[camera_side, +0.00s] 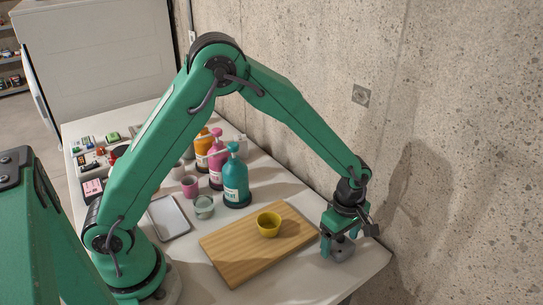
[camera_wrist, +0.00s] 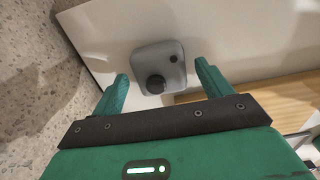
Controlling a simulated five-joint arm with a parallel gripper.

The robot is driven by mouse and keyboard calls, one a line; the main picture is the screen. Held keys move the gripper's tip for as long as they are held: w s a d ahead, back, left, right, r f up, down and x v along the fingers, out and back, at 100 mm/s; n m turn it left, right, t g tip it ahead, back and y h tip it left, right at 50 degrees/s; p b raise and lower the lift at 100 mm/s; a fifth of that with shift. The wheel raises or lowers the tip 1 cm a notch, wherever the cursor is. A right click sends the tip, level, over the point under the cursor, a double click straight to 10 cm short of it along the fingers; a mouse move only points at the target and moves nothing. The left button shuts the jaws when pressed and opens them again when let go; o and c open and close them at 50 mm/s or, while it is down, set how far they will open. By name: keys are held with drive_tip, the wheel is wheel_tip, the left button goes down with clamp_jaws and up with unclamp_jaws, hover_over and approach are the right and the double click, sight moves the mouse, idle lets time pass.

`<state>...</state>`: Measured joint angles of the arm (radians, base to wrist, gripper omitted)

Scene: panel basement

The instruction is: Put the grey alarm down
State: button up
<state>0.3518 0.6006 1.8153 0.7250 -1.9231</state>
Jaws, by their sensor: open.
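The grey alarm (camera_wrist: 172,52) is a rounded box with a dark round knob and a small dark dot on its face. In the wrist view it lies against the white table top, beyond and between my two green fingers. My gripper (camera_wrist: 161,72) is open, with a finger on either side and a visible gap to the alarm. In the side view my gripper (camera_side: 341,238) points down at the right end of the table, and the grey alarm (camera_side: 343,249) shows low between the fingers, partly hidden. It appears to rest on the table.
A teal pump bottle (camera_side: 236,182), other bottles and a metal tray (camera_side: 170,217) stand farther left. The concrete wall (camera_side: 440,130) is close behind; the table edge is near.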

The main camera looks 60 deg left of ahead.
sight(339, 240)
wheel_tip(339, 240, up, 11)
idle(0.5)
idle(0.5)
drive_tip(key=s+a+r+m+t, duration=0.3)
drive_tip(key=s+a+r+m, duration=0.55)
drive_tip(key=r, duration=0.25)
drive_tip(key=s+a+m+t, duration=0.1)
drive_tip(key=s+a+m, duration=0.2)
drive_tip(key=s, duration=0.3)
drive_tip(key=s+a+r+m+t, duration=0.1)
drive_tip(key=s+a+m, duration=0.3)
drive_tip(key=s+m, duration=0.2)
drive_tip(key=shift+s+a+t, duration=0.25)
drive_tip(key=shift+s+t, duration=0.05)
drive_tip(key=shift+m, duration=0.25)
